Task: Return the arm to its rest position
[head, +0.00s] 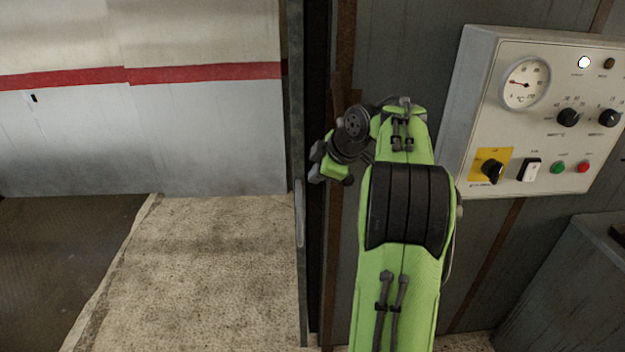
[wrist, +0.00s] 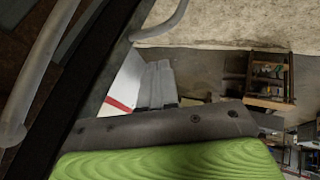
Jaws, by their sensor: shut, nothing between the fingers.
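My green and black arm (head: 408,210) rises from the bottom of the head view, right of centre, and bends left at its top. My gripper (head: 325,166) is at the left end of that bend, in front of the dark vertical frame. It is small here and partly turned away; it is shut and holds nothing. In the wrist view, a green and grey part of my own arm fills the bottom edge, and the fingertips do not show.
A control panel (head: 540,115) with a gauge, knobs and buttons is on the wall right of my arm. A dark upright frame (head: 318,240) stands close behind the gripper. Pale floor (head: 215,270) lies open at left. The wrist view shows a grey curved bar (wrist: 38,75) and a wooden shelf (wrist: 270,80).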

